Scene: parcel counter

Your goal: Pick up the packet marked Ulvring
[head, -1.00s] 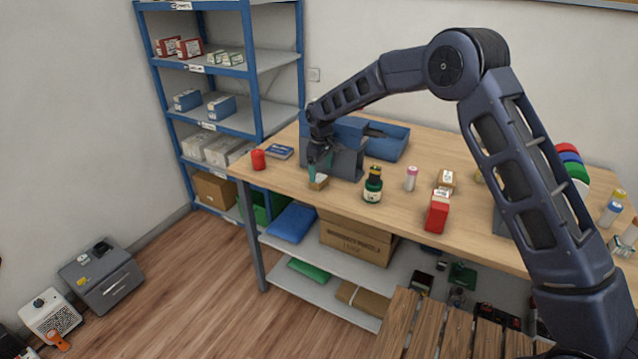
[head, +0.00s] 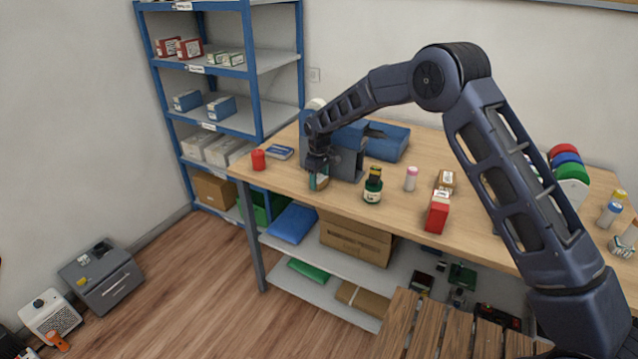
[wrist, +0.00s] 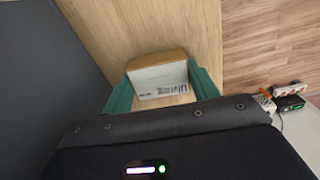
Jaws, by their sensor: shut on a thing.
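A small brown cardboard packet with a white label (wrist: 158,78) sits between the teal fingers of my gripper (wrist: 162,92) in the wrist view. The label carries dark print and a barcode-like patch, too small to read surely. In the head view, my gripper (head: 319,181) is down at the front left part of the wooden counter, with the packet (head: 323,184) mostly hidden by the fingers. The gripper is shut on the packet, one finger at each side. The packet is at or very near the counter top.
A grey-blue bin (head: 346,163) stands close to the gripper's right. A dark green bottle (head: 372,191) is farther right, and a red cylinder (head: 258,160) to the left. A red box (head: 437,215) and a white bottle (head: 411,178) stand farther right. The counter's front edge is near.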

